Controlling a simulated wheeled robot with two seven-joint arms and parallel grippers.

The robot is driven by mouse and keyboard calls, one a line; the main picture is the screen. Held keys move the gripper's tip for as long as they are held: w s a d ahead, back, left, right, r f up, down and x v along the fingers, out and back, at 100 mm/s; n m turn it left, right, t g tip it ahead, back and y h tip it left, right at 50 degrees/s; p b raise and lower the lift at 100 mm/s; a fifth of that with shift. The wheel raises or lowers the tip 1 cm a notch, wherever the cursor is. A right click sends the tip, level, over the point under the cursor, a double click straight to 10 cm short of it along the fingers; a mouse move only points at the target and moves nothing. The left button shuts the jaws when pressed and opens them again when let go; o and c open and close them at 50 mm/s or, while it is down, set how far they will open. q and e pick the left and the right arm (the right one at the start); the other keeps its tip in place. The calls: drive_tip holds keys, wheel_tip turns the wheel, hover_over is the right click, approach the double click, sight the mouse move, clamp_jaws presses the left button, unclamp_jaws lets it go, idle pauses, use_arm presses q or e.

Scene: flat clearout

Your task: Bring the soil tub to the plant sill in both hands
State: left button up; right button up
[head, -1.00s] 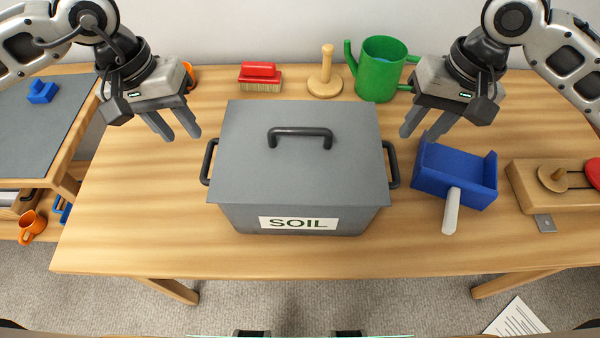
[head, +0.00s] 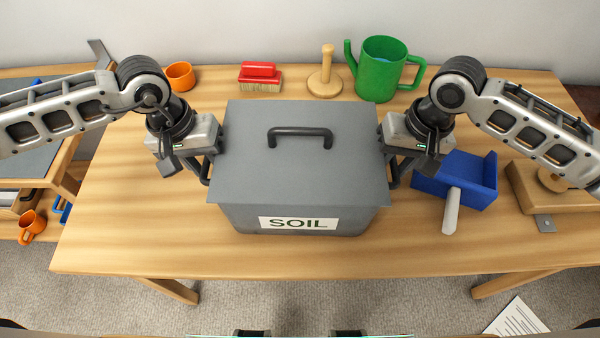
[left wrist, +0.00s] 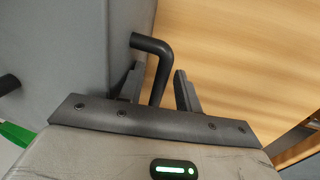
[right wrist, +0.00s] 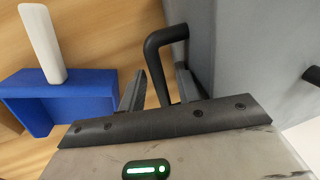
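The grey soil tub (head: 250,215) stands on the wooden table with its lid on and a SOIL label at the front. It has a black handle on each side. My left gripper (head: 207,168) is at the tub's left side handle (left wrist: 155,62); in the left wrist view its fingers (left wrist: 160,88) stand apart with the handle between them. My right gripper (head: 395,165) is at the right side handle (right wrist: 160,55); in the right wrist view its fingers (right wrist: 158,88) stand apart around that handle. The plant sill cannot be made out.
A blue dustpan (head: 465,175) lies close to the tub's right. A green watering can (head: 380,70), a wooden stand (head: 325,82), a red brush (head: 260,75) and an orange bowl (head: 180,75) stand behind. The table's front strip (head: 150,240) is clear.

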use_arm(q)
clamp_jaws()
use_arm(e)
clamp_jaws()
use_arm(q)
drive_tip(key=shift+a, duration=0.1)
use_arm(e)
drive_tip(key=shift+w+r, duration=0.1)
idle(0.8)
